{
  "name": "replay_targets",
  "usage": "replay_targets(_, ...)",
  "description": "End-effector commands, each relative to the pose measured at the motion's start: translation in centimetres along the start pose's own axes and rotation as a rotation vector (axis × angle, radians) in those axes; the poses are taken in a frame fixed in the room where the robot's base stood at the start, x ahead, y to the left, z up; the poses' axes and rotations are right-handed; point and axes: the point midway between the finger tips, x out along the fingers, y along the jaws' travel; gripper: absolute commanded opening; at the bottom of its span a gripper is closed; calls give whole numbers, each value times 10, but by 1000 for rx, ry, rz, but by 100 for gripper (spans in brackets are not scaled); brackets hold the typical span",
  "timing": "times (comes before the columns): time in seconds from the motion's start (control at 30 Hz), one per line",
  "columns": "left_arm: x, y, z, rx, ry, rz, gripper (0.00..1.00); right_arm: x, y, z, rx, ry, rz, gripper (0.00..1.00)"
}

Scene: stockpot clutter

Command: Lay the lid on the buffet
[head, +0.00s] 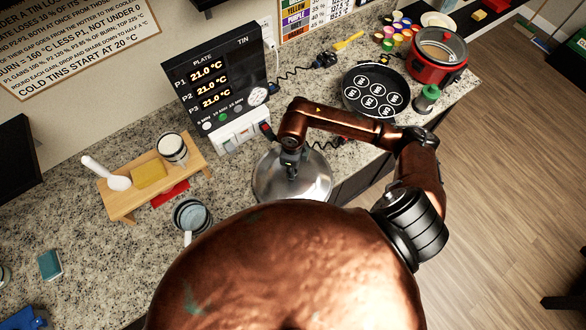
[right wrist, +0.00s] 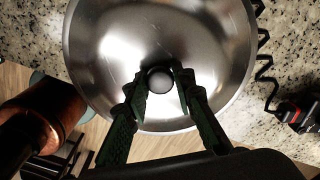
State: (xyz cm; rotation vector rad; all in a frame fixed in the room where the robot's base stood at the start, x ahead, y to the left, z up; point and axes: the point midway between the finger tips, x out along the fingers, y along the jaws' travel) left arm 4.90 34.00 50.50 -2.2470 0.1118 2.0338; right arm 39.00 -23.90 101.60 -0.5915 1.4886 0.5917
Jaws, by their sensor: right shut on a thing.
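The lid (head: 312,186) is a round shiny steel disc with a dark knob, near the front edge of the counter in the head view. It fills much of the right wrist view (right wrist: 105,65). My right gripper (head: 290,168) reaches down over its middle. In the right wrist view the green fingers (right wrist: 159,82) are closed on either side of the knob, shut on it. I cannot tell whether the lid touches what is beneath it. The speckled counter (head: 105,228) is the surface around it; nothing else looks like a separate buffet. My left gripper is not in view.
A plate-and-tin display (head: 215,85) stands behind the lid. A wooden stand (head: 125,203) with a cup, sponge and spoon is left, with a mug (head: 191,215) nearer. A black pan (head: 375,92), green-topped jar (head: 427,98) and red cooker (head: 428,70) are right.

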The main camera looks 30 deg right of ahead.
Motion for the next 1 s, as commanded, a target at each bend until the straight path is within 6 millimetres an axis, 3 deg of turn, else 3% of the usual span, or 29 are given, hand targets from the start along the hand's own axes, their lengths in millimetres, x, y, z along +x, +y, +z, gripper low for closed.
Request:
replay_targets(0.53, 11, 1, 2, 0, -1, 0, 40, 10, 0, 0, 0, -1, 0, 0)
replay_targets(0.57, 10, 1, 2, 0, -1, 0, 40, 10, 0, 0, 0, -1, 0, 25)
replay_targets(0.83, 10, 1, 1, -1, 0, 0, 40, 10, 0, 0, 0, 0, 0, 44)
replay_targets(1.0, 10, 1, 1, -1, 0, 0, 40, 10, 0, 0, 0, 0, 0, 44)
